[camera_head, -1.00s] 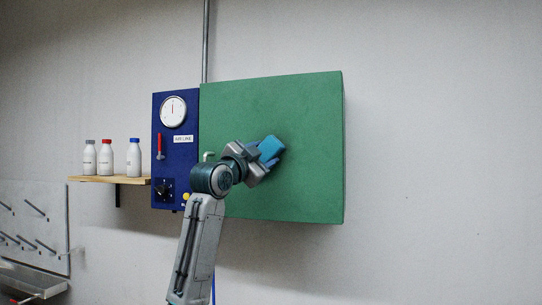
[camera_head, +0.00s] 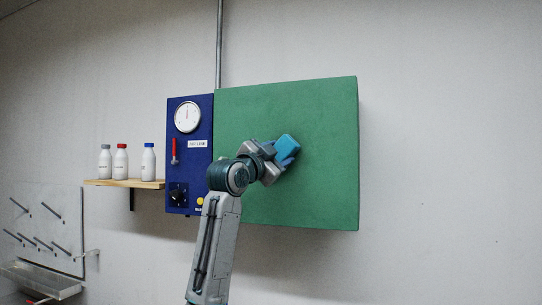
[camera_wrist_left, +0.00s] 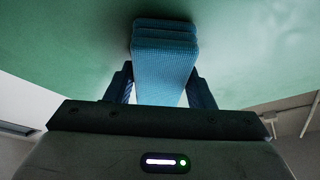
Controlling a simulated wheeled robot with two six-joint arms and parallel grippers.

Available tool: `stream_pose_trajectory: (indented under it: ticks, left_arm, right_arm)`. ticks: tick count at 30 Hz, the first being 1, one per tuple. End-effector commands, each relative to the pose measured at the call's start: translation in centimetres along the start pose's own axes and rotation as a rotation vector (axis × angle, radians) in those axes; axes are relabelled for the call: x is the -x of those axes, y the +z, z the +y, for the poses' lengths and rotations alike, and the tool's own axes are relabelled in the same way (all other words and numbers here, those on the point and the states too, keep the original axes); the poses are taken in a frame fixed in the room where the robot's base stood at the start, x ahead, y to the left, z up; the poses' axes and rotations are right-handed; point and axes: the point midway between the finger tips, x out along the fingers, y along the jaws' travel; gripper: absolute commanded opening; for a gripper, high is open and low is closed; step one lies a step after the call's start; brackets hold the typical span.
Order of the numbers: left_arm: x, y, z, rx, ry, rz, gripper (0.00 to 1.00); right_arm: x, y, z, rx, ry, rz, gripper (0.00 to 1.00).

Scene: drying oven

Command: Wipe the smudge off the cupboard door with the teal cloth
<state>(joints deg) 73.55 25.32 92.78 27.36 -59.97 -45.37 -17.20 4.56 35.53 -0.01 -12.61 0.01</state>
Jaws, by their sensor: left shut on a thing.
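The teal cloth (camera_head: 286,147) is a folded blue-teal pad held in front of the green cupboard door (camera_head: 320,190). My left gripper (camera_head: 272,158) is shut on the cloth, and the cloth also shows between its fingers in the left wrist view (camera_wrist_left: 165,55). The cloth's far end appears to be against or very close to the door; contact cannot be told for certain. No smudge shows on the visible part of the door; the area behind the cloth and gripper is hidden. My right gripper is not in view.
Left of the door is a blue panel (camera_head: 190,160) with a gauge (camera_head: 187,118), a red lever (camera_head: 174,151) and a black knob (camera_head: 178,195). A wooden shelf (camera_head: 125,184) holds three bottles. A pegboard (camera_head: 40,225) with a metal trough (camera_head: 42,280) is at lower left. The right wall is bare.

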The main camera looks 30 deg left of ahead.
Motion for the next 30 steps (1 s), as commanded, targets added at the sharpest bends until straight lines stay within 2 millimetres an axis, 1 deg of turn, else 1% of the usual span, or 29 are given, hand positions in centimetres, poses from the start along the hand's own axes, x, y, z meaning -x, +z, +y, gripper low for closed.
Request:
stream_pose_trajectory:
  ticks: [3,14,24,30]
  left_arm:
    - [-0.3,-0.8,0.9,0.002,0.002,0.002,0.27]
    - [-0.8,-1.8,2.0,0.001,0.001,0.001,0.27]
    - [-1.6,-3.6,4.1,0.002,0.002,0.001,0.27]
    - [-1.7,-3.9,4.5,0.001,0.002,0.0,0.27]
  right_arm:
    - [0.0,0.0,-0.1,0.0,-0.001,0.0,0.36]
    - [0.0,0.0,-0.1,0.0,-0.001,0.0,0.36]
    - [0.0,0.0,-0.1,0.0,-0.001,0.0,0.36]
    - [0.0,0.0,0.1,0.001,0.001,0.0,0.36]
